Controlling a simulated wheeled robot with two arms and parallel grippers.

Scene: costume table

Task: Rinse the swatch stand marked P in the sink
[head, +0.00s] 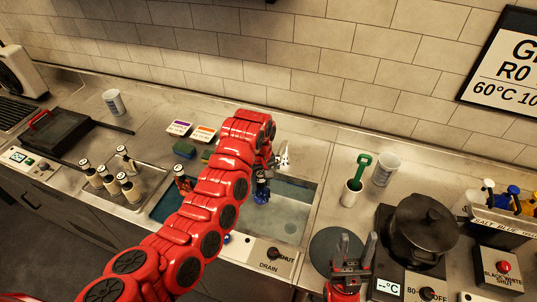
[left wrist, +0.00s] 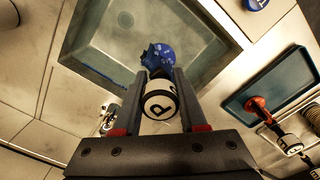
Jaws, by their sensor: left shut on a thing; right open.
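The swatch stand marked P (left wrist: 160,102) has a white end with a black P and a blue swatch part. My left gripper (left wrist: 158,105) is shut on it in the left wrist view. In the head view the dark blue stand (head: 262,191) hangs over the left part of the sink (head: 291,227), partly hidden by my red arm. The sink basin also shows in the left wrist view (left wrist: 75,58), with greenish water in it. I cannot tell whether the stand touches the water. My right gripper (head: 357,252) is open and empty, right of the sink.
A teal tray (head: 163,207) with an orange-topped stand (head: 183,183) lies left of the sink. Several more stands (head: 128,190) occupy a holder further left.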

